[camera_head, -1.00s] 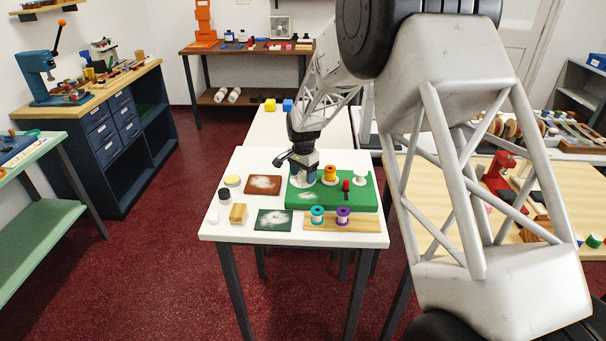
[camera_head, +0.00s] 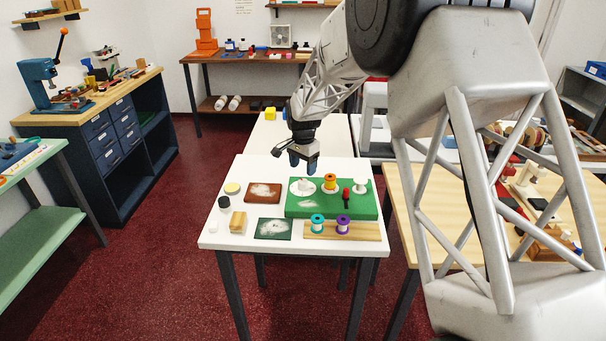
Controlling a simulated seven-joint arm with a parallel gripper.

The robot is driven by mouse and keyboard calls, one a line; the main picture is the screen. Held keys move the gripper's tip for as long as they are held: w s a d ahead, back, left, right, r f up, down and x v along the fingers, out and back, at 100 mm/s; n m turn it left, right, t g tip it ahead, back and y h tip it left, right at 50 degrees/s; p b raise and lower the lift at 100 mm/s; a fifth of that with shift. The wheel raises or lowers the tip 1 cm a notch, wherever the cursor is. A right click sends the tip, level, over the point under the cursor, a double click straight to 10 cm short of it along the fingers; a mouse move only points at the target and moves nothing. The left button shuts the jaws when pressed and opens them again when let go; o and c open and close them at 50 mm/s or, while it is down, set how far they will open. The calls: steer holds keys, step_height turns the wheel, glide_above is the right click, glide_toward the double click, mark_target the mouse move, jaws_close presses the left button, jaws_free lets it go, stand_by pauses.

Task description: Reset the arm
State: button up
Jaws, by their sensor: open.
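My gripper (camera_head: 303,166) is open and hangs above the back of the white table (camera_head: 222,243). Its fingers point down, over the back left of the green board (camera_head: 340,207). I see nothing between the fingers. Below it on the board is a white disc (camera_head: 302,187). Right of that stand an orange spool (camera_head: 330,182), a white spool (camera_head: 360,184) and a small red-topped piece (camera_head: 346,197).
In front, a wooden strip (camera_head: 368,231) holds a teal spool (camera_head: 317,222) and a purple spool (camera_head: 343,223). On the left are a brown swatch (camera_head: 263,192), a dark green swatch (camera_head: 272,229), a wooden block (camera_head: 238,221) and a dark-topped jar (camera_head: 224,203).

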steer(key=shift+r, duration=0.6)
steer(key=shift+s+d+r, duration=0.15)
steer(key=s+d+r+n, duration=0.1)
steer(key=s+d+r, duration=0.4)
steer(key=s, duration=0.3)
steer(key=s+d+r+n+t, duration=0.1)
steer(key=s+d+r, duration=0.4)
steer(key=s+r, duration=0.15)
steer(key=s+d+r+n, duration=0.1)
steer(key=s+d+r, duration=0.35)
steer(key=s, duration=0.45)
steer(key=s+d+n, duration=0.2)
steer(key=s+d, duration=0.2)
steer(key=s, duration=1)
steer(key=s+d+f+n+t, duration=0.1)
steer(key=s+d, duration=0.3)
steer(key=s, duration=1)
steer(key=shift+s+d+n+t, duration=0.3)
steer(key=shift+s+d+n, duration=0.1)
steer(key=shift+n, duration=0.3)
